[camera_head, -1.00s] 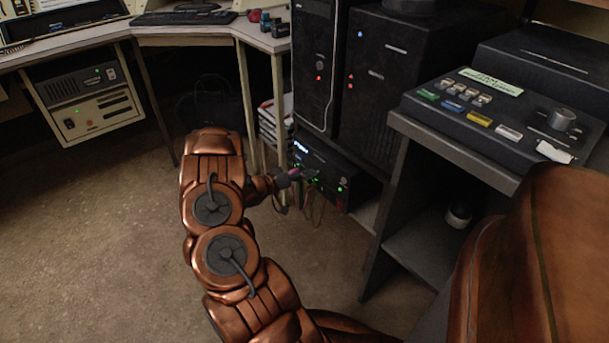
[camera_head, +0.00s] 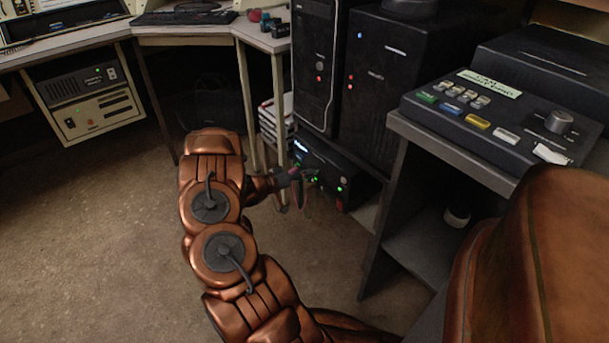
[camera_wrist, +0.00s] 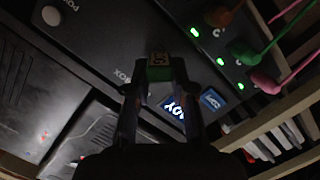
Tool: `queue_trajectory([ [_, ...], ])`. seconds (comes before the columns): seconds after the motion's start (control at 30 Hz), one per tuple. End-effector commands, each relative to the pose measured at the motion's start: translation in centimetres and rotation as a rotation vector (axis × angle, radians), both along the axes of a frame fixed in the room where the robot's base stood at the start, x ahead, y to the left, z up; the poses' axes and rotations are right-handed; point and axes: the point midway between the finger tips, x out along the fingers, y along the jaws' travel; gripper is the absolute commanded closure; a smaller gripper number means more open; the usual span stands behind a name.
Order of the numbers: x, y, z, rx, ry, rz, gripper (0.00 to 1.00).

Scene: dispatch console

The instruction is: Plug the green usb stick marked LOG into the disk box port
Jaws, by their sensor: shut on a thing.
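The green usb stick (camera_wrist: 159,73) is between my gripper's fingertips in the wrist view; a pale label shows on its end. My gripper (camera_wrist: 158,88) is shut on it, in front of the black disk box (camera_wrist: 110,45). In the head view my gripper (camera_head: 300,176) is at the front of the low black disk box (camera_head: 352,178), under the dark towers. The port is hidden behind the stick and fingers, so I cannot tell whether the stick is in it.
A shelf unit (camera_head: 430,245) stands to the right.

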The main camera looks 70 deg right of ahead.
Motion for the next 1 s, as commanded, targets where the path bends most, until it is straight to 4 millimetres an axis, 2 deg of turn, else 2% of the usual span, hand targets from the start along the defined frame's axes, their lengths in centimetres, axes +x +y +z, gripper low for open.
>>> queue_trajectory([
  [1.0, -0.35, -0.66, 0.11, -0.001, -0.001, 0.0, 0.95],
])
